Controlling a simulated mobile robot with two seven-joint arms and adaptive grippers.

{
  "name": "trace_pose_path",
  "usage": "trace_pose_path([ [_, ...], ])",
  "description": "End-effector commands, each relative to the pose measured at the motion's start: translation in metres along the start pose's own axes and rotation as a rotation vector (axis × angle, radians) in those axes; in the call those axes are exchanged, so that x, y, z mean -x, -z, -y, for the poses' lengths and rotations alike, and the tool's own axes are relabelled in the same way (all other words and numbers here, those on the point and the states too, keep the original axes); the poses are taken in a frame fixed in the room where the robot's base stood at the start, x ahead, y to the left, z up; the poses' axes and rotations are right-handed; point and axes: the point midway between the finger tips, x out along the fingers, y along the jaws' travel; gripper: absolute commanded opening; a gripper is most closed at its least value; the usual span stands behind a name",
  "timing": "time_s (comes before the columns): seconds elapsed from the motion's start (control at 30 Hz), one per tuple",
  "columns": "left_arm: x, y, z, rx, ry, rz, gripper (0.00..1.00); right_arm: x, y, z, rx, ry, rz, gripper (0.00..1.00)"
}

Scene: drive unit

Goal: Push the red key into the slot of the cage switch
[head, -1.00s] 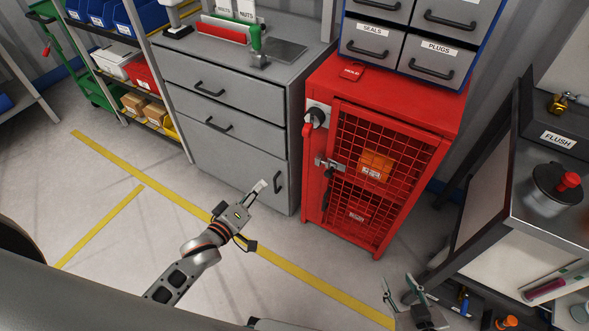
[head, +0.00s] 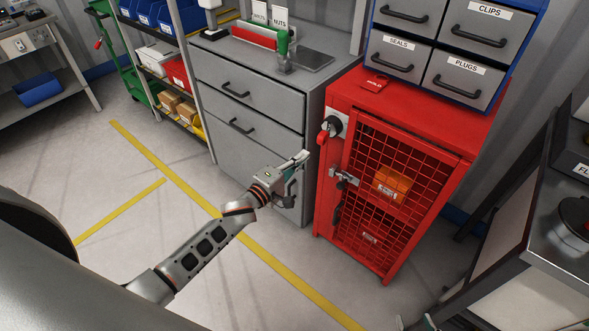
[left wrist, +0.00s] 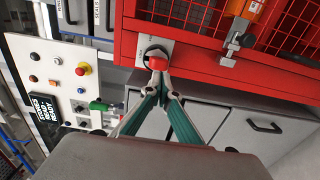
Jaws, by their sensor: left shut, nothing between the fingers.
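The cage switch (head: 333,124) is a black round part on a pale plate at the red cage's upper left front corner. The red key (head: 324,134) sticks out at its front; I cannot tell how deep it sits. My left gripper (head: 304,157) is shut and empty, below and left of the key in the head view. In the left wrist view the closed fingertips (left wrist: 158,74) point at the key (left wrist: 157,62) and overlap its near edge; contact is unclear. The key partly hides the switch (left wrist: 154,52). Fingertips of my right gripper (head: 415,322) show apart at the bottom edge.
The red cage (head: 335,205) has a mesh door with a latch (head: 344,177) below the switch. A grey drawer cabinet (head: 250,100) stands close on its left. A bench (head: 555,240) is at right.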

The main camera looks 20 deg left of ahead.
Motion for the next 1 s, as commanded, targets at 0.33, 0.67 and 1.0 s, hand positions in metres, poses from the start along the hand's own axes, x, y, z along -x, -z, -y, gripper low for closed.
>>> trace_pose_path([
  [0.33, -0.023, 0.0, 0.0, 0.0, 0.001, 0.0, 0.0, -0.006, -0.015, 0.003, -0.002, 0.003, 0.012, 0.4],
  [0.67, -0.032, 0.0, 0.0, -0.001, 0.001, 0.0, 0.0, -0.005, -0.01, 0.002, -0.002, 0.001, 0.001, 0.4],
  [1.0, -0.041, -0.001, 0.0, 0.0, 0.001, 0.0, 0.0, -0.006, -0.013, 0.002, -0.002, 0.002, 0.006, 0.4],
])
